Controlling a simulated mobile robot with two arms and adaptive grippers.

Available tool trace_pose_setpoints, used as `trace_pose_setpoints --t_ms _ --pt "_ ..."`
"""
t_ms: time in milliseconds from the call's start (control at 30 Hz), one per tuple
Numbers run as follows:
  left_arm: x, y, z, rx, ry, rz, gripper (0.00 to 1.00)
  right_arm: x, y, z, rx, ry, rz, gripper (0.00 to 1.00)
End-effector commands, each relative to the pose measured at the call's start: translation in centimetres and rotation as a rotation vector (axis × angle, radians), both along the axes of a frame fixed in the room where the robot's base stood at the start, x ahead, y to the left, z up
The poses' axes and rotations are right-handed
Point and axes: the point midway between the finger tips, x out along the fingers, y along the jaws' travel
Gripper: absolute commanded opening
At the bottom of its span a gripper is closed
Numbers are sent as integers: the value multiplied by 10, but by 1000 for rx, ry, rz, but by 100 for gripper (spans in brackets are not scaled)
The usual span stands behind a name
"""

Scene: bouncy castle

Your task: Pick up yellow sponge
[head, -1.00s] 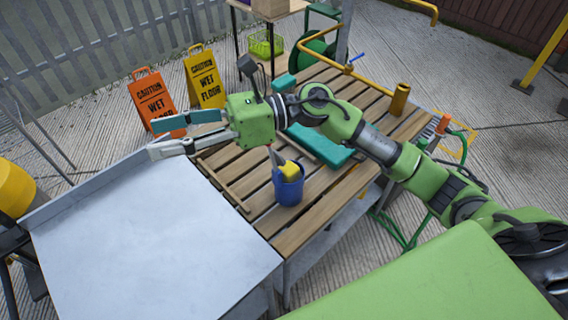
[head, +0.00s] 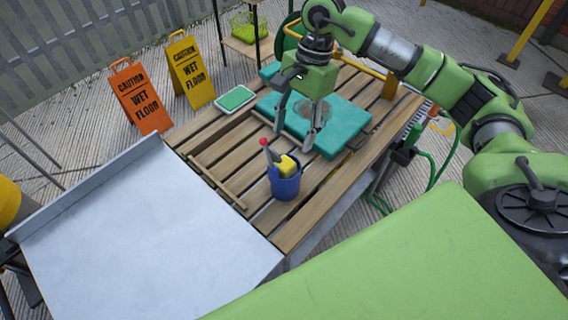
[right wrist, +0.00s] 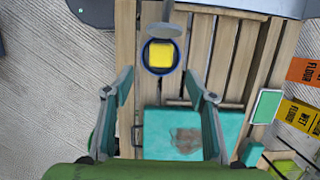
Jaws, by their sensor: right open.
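The yellow sponge (head: 287,166) stands in a blue bucket (head: 286,188) on the slatted wooden table, its top showing above the rim. In the right wrist view the sponge (right wrist: 160,55) shows inside the round bucket, beyond my fingertips. My right gripper (head: 294,140) is open and empty. It points down over the teal mat, behind the bucket and apart from the sponge. In the right wrist view its two fingers (right wrist: 160,82) stand wide apart. A grey stick with a red tip (head: 266,148) also rises from the bucket. My left gripper is not in view.
A teal mat (head: 340,128) with a dark stain lies on the wooden table (head: 300,226). A green and white tray (head: 236,98) lies at the table's far left. A bare grey metal surface (head: 140,240) adjoins the left. Orange (head: 142,98) and yellow (head: 192,72) caution signs stand behind.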

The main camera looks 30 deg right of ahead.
Motion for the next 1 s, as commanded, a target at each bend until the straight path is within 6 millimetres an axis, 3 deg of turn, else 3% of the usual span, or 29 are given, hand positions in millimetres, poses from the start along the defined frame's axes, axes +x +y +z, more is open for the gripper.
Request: trace_pose_setpoints --t_ms 100,367,633,933,967,1000 --pt "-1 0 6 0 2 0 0 -3 6 -18 1 3 1 51" --pt "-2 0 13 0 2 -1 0 -4 12 -37 3 0 2 51" --pt "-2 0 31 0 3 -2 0 -7 24 -74 3 2 0 51" --pt "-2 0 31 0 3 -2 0 -7 25 -83 3 -2 1 51" --pt "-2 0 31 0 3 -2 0 -7 25 -83 3 -1 0 49" --pt "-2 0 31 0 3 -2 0 -7 25 -82 3 -1 0 38"
